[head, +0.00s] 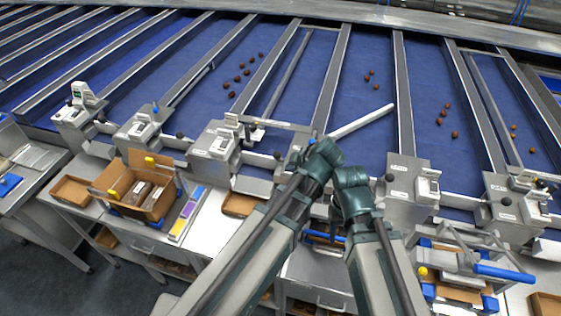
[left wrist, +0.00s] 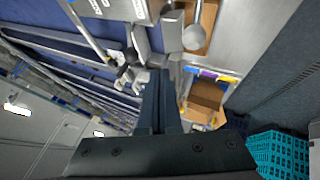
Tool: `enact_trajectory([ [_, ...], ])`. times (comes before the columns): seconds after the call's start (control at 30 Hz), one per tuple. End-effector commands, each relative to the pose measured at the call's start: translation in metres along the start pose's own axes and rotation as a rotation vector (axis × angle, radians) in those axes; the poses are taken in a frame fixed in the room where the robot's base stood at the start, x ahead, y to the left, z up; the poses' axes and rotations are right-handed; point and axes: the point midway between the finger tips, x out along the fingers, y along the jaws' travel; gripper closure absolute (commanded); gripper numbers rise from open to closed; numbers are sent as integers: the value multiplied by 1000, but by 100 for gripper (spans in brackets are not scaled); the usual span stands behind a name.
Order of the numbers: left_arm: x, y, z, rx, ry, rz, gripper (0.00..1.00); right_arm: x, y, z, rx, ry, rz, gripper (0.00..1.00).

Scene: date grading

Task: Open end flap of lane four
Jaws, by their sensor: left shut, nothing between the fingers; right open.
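Several sloping blue lanes end in grey metal end units along the near edge, such as one at centre left (head: 215,145) and one right of my grippers (head: 410,185). I cannot read which is lane four, nor tell if its flap is open. My left gripper (head: 322,152) is shut and empty, over the end of a middle lane, partly hiding that unit.
Small brown dates (head: 240,77) lie on the lanes. An open cardboard box (head: 135,190) stands on the bench to the left, beside a coloured card strip (head: 188,210). A blue-handled frame (head: 500,272) stands at right. A teal crate (left wrist: 278,152) shows in the left wrist view.

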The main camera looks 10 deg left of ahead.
Motion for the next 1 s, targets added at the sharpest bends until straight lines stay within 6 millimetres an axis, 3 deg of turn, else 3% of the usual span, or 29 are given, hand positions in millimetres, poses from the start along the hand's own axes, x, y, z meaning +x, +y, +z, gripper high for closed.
enact_trajectory([
  [0.17,16,-2,2,-1,0,-1,100,14,-1,-1,1,0,0,41],
  [0.7,109,-2,2,1,0,-2,100,85,-8,-6,-3,2,2,41],
  [0.8,106,20,-2,1,-1,-2,100,72,-6,-5,-2,2,1,41],
  [1.0,112,34,-4,2,-2,-2,100,69,-6,-5,-1,2,1,41],
])
